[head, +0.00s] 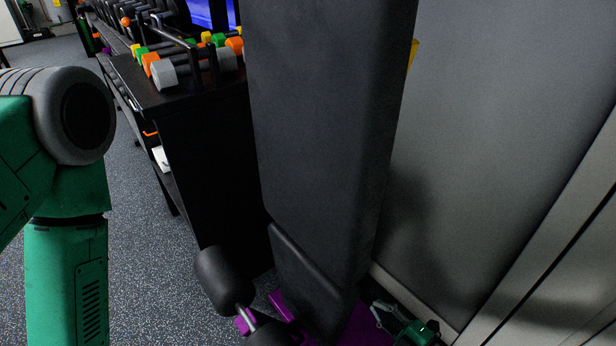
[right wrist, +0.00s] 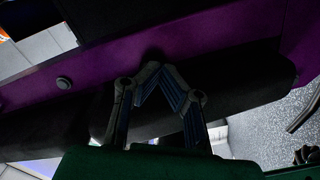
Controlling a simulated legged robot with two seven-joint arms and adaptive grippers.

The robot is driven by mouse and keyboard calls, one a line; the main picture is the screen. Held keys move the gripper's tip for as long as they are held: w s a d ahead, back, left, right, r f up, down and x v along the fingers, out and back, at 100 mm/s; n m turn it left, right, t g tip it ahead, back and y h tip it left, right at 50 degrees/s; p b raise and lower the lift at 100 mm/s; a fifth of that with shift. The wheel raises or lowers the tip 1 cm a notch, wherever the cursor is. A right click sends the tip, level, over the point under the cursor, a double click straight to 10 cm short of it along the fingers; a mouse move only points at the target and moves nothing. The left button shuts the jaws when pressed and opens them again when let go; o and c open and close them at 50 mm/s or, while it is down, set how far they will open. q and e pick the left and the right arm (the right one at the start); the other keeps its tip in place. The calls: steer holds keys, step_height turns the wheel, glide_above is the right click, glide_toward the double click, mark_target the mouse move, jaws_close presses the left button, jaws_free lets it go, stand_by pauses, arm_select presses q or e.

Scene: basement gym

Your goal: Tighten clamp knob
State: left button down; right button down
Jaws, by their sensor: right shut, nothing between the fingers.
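A weight bench with a long black backrest pad (head: 322,110) stands tilted up in the middle of the head view, with a purple frame (head: 362,330) at its foot. My right gripper (head: 380,312) is low beside the frame, right of the pad. In the right wrist view its fingertips (right wrist: 155,72) meet, shut and empty, in front of a dark padded part (right wrist: 235,90) below a purple beam (right wrist: 225,42). A small round dark piece (right wrist: 64,83) sits on the purple beam; I cannot tell if it is the clamp knob. My left gripper is out of view.
A black rack (head: 205,150) with colourful dumbbells (head: 165,72) stands left of the bench. Black foam rollers (head: 222,278) stick out at the bench's foot. A grey wall (head: 500,110) closes the right side. Speckled floor (head: 150,240) is free at the left.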

steer(key=b+x, duration=0.1)
steer(key=x, duration=0.6)
steer(key=shift+s+a+r+b, duration=0.15)
steer(key=shift+a+b, duration=0.15)
steer(key=shift+a, duration=0.05)
steer(key=shift+s+d+r, duration=0.1)
steer(key=shift+d, duration=0.05)
stand_by(0.4)
steer(key=shift+s+a+r+p, duration=0.1)
steer(key=shift+a+p, duration=0.15)
steer(key=shift+p, duration=0.05)
